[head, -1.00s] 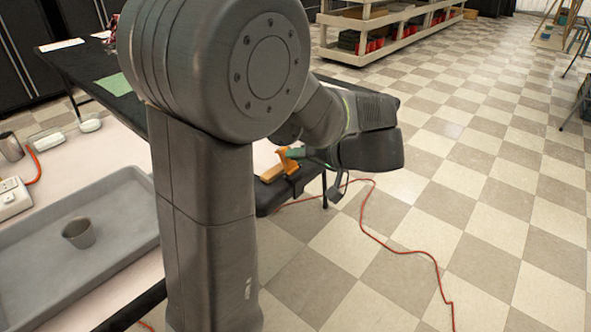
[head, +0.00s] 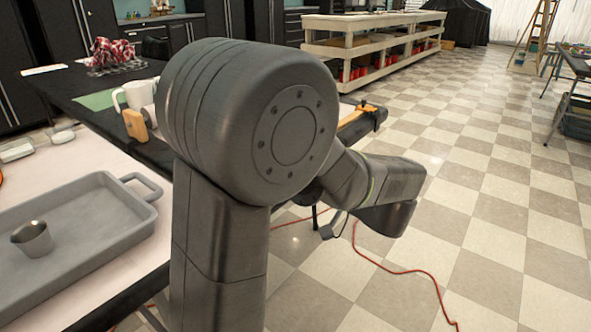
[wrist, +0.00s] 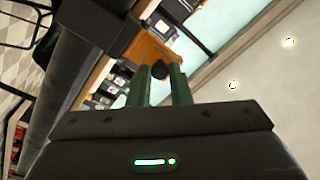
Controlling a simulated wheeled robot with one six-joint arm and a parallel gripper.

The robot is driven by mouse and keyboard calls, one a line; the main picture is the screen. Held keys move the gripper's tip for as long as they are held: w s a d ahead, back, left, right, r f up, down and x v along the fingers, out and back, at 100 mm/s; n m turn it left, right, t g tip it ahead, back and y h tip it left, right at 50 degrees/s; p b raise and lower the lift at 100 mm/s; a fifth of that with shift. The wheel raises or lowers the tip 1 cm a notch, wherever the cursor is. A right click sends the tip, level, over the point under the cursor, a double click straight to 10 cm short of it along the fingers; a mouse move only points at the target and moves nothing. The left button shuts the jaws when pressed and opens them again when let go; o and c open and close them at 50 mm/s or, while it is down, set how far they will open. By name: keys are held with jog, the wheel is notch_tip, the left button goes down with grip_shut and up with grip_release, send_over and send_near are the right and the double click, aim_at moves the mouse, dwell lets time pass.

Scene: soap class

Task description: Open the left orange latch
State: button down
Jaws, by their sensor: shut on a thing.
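In the head view, an orange bar (head: 362,107) with a black end lies at the far table's right corner. An upright orange block (head: 135,125) stands left of it. I cannot tell which one is the left latch. My gripper (wrist: 160,74) shows in the wrist view with two green fingers shut on a small dark knob (wrist: 159,70). An orange piece (wrist: 150,48) is just beyond the fingertips; whether the knob belongs to it is unclear. In the head view my arm hides the fingers.
A red cord (head: 400,270) runs over the checkered floor, which is open at right.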

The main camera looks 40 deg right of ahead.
jog(key=shift+f, duration=0.15)
jog(key=c, duration=1.3)
grip_release()
jog(key=shift+c, duration=0.2)
jog(key=shift+s, duration=0.1)
jog(key=p+v, duration=0.3)
jog(key=v, duration=1)
jog(key=shift+s, duration=0.3)
jog(key=shift+d, duration=0.1)
jog(key=b+x, duration=0.2)
jog(key=x, duration=1.2)
jog(key=shift+b, duration=0.4)
